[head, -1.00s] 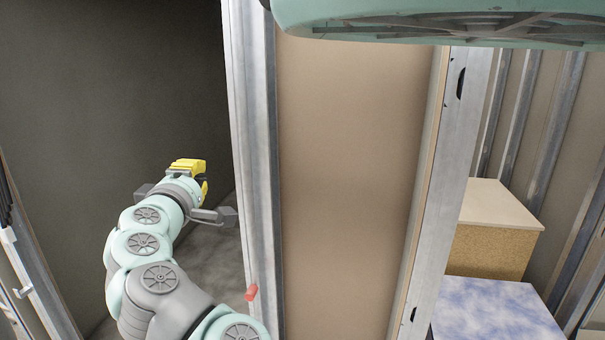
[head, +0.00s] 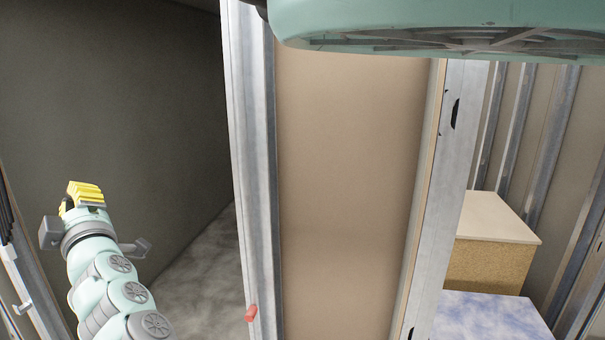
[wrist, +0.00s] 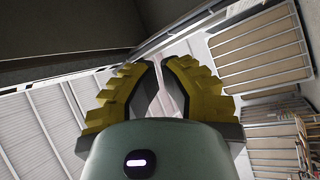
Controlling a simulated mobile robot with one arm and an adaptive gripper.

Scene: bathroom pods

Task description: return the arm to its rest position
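My arm is on the left of the head view, with its gripper (head: 76,197) raised at the end of the pale green links. The gripper's yellow fingers point upward there, in front of a dark wall. In the wrist view the two stepped yellow fingers (wrist: 158,66) lean toward each other at the tips, with a narrow gap between their dark pads. Nothing is between them. No object touches the gripper.
A wall end with metal studs and a tan panel (head: 345,190) stands right of my arm. A red piece (head: 251,313) sits on its left stud. Beyond are a beige-topped box (head: 495,216) and a blue-white surface (head: 490,318). Grey floor (head: 205,275) lies clear between arm and stud.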

